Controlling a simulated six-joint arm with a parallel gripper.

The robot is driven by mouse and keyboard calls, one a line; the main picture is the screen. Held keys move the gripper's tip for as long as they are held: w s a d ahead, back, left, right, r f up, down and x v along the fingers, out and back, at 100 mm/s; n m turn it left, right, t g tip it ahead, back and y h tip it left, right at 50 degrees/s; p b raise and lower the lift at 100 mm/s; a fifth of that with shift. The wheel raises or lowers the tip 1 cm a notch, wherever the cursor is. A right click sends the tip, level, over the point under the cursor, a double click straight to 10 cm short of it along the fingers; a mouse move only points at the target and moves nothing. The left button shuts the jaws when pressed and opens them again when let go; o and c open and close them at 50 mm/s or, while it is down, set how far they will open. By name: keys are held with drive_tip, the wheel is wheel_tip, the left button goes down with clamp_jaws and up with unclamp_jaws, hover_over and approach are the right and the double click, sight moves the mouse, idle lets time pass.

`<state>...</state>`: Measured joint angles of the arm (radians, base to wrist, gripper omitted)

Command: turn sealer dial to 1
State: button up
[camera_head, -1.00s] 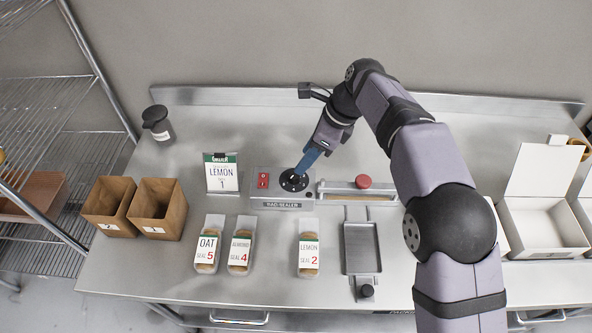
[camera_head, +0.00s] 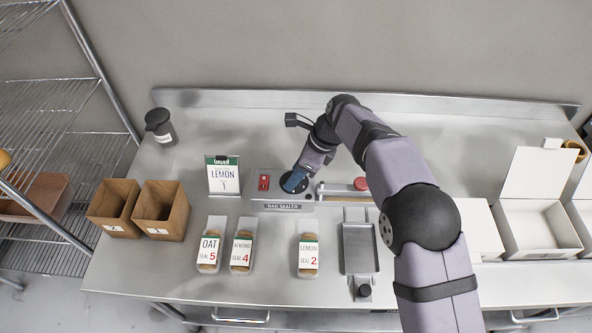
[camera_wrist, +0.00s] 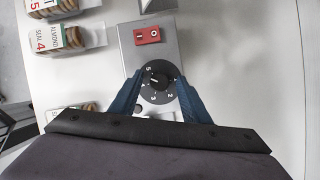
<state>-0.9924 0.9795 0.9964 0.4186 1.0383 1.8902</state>
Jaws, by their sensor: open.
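The bag sealer (camera_head: 268,193) is a grey box with a red switch (camera_head: 264,182) and a black round dial, partly hidden behind my gripper (camera_head: 296,182) in the head view. In the wrist view the dial (camera_wrist: 158,92) shows white numerals around a central knob (camera_wrist: 157,79); a light mark on the knob points roughly left, its exact setting unclear. My gripper (camera_wrist: 158,82) is open, with one blue finger on each side of the dial's middle. I cannot tell whether the fingers touch the knob. A sign (camera_head: 223,177) reading LEMON, with a figure that looks like 1, stands left of the sealer.
The sealer's bar with a red knob (camera_head: 361,184) lies to the right. Labelled cookie packs, including LEMON (camera_head: 308,259), and a grey tray (camera_head: 360,248) lie in front. Two brown bins (camera_head: 161,211) stand left; an open white box (camera_head: 540,225) stands right.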

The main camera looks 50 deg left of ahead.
drive_tip(key=shift+c, duration=0.4)
drive_tip(key=c, duration=1)
drive_tip(key=shift+r+p, duration=0.1)
drive_tip(key=shift+p, duration=0.25)
drive_tip(key=shift+o, duration=0.2)
drive_tip(key=shift+r+n+p, duration=0.1)
drive_tip(key=shift+n+p, duration=0.7)
drive_tip(key=shift+p, duration=0.05)
drive_tip(key=shift+w+a+n+g+h+p, duration=0.15)
drive_tip(key=shift+n+g+h+p, duration=0.45)
drive_tip(key=shift+n+p, duration=0.6)
drive_tip(key=shift+n, duration=0.3)
drive_tip(key=o, duration=1)
drive_tip(key=shift+f, duration=0.2)
